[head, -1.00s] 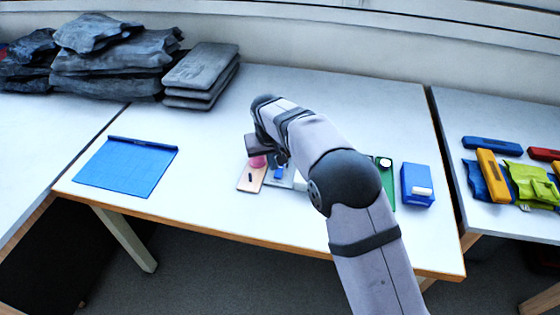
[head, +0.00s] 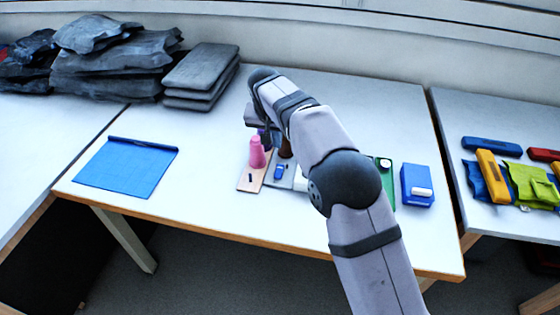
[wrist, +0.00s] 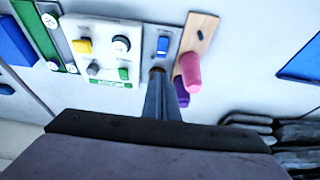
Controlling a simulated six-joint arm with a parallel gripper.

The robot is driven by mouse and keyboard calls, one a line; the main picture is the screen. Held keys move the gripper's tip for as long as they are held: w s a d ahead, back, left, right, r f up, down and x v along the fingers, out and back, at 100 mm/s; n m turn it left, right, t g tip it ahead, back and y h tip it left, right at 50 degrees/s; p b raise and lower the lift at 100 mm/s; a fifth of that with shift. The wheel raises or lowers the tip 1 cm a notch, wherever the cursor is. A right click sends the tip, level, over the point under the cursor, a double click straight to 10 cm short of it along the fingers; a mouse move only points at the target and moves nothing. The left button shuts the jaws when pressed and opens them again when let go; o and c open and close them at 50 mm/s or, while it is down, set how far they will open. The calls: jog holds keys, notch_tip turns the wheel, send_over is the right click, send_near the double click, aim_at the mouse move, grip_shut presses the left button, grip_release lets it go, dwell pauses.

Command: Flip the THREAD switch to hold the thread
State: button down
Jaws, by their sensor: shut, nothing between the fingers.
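A grey plate (head: 271,184) carries a small blue switch (head: 279,172). The switch also shows in the wrist view (wrist: 162,45), just beyond my fingers. No THREAD label is legible, and I cannot tell which way the switch is set. A brown post (head: 285,149) stands behind it, partly hidden by my arm. A wooden board (head: 250,182) beside the plate carries a pink spool (head: 257,153), with a purple one (wrist: 181,92) near it in the wrist view. My gripper (wrist: 158,77) is shut and empty, close to the brown post; I cannot tell whether they touch.
A green board (head: 384,164) and a blue box (head: 417,186) stand to the right. A blue mat (head: 127,168) lies left; the table between is clear.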

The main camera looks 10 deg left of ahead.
aim_at(281, 165)
jog(key=p+x, duration=0.1)
jog(key=x, duration=0.3)
jog(key=p+x, duration=0.2)
jog(key=x, duration=0.3)
jog(key=p+x, duration=0.1)
jog(key=x, duration=0.3)
jog(key=shift+s+f, duration=0.15)
jog(key=shift+f, duration=0.35)
jog(key=shift+f, duration=0.15)
jog(key=shift+w+f+b, duration=0.2)
jog(key=shift+f+b, duration=0.15)
jog(key=shift+b, duration=0.35)
jog(key=shift+r, duration=0.15)
jog(key=shift+s, duration=0.1)
jog(key=shift+s+p, duration=0.3)
jog(key=shift+s, duration=0.4)
jog(key=shift+r, duration=0.15)
